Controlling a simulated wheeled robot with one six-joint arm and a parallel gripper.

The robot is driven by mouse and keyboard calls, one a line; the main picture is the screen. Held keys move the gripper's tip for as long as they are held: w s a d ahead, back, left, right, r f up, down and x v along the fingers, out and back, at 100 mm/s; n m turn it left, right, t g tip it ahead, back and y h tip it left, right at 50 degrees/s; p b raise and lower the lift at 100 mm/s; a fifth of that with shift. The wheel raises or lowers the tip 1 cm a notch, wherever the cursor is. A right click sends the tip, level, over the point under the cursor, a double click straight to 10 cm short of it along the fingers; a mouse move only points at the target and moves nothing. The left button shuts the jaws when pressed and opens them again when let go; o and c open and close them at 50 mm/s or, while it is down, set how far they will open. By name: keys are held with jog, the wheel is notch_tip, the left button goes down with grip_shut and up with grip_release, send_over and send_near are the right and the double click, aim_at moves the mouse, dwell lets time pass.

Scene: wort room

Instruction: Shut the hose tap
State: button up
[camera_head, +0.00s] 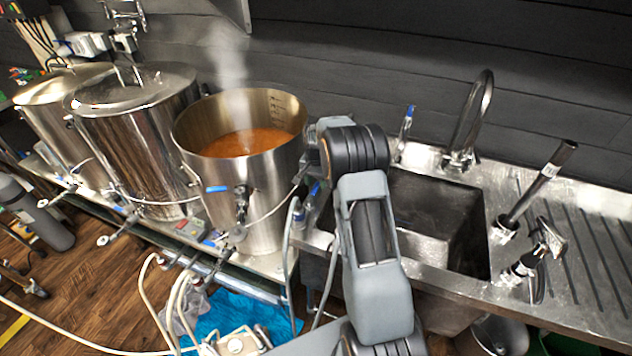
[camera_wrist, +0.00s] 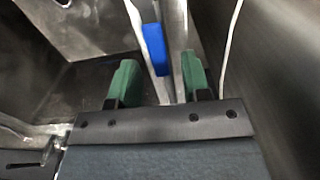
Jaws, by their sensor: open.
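A blue tap lever (camera_wrist: 155,48) shows in the wrist view in front of pale metal or hose lengths (camera_wrist: 178,35). I take it for the hose tap's lever. My gripper (camera_wrist: 159,76) is open, with its two green fingers apart. The lever lies between the fingers in the picture, near their tips; I cannot tell whether they touch it. In the head view a small blue lever (camera_head: 315,188) shows just below my wrist, beside the big pot, with hoses under it. My fingertips are not clear in that view.
A steaming open pot (camera_head: 250,205) with its own blue-handled valve (camera_head: 216,189) stands close left of my arm. A sink (camera_head: 440,215) with a curved faucet (camera_head: 474,115) is on the right. A thin pale cable (camera_wrist: 229,45) runs right of my fingers. Hoses hang below.

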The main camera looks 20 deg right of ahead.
jog(key=shift+f, duration=0.3)
grip_shut()
dwell(0.3)
